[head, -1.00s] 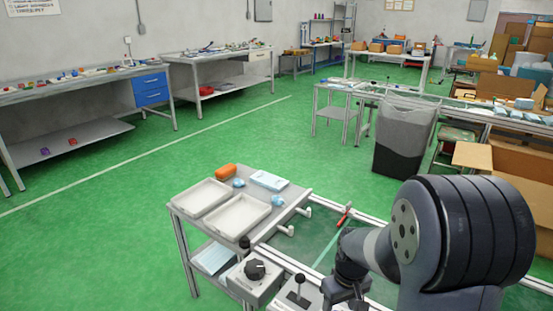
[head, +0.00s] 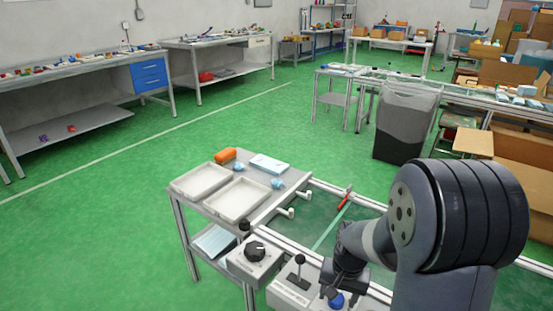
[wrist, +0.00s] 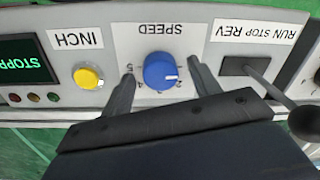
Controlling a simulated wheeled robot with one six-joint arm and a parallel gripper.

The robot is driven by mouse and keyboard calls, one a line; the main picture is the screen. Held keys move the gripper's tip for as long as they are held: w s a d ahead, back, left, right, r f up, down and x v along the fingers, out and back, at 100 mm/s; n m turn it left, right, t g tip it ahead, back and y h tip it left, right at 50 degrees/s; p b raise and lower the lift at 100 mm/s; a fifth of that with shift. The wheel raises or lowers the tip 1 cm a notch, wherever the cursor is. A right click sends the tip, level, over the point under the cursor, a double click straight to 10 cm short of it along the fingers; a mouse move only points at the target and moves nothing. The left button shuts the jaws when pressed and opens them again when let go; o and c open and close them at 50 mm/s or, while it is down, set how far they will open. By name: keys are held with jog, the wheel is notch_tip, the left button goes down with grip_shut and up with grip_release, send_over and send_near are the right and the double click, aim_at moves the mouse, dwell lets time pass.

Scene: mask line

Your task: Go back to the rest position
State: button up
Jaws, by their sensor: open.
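My gripper (wrist: 162,76) is open, with one finger on each side of the blue SPEED knob (wrist: 160,70) in the wrist view. I cannot tell whether the fingers touch the knob; a gap shows on both sides. In the head view my gripper (head: 345,287) is at the bottom right, just above the blue knob (head: 337,300), which shows partly under it. The knob sits on the grey control panel (wrist: 200,30), seen upside down.
The wrist view shows a yellow INCH button (wrist: 88,78), a STOPPED display (wrist: 28,62) and a RUN STOP REV lever (wrist: 265,82) close by. In the head view, a black lever (head: 299,270) and a black dial (head: 255,251) stand left of my gripper. Two white trays (head: 237,214) lie beyond.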

jog(key=m+b, duration=0.1)
jog(key=m, duration=0.4)
jog(key=m+b, duration=0.2)
jog(key=m, duration=0.3)
jog(key=shift+s+r+p, duration=0.1)
jog(key=shift+r+p, duration=0.25)
jog(key=shift+r, duration=0.9)
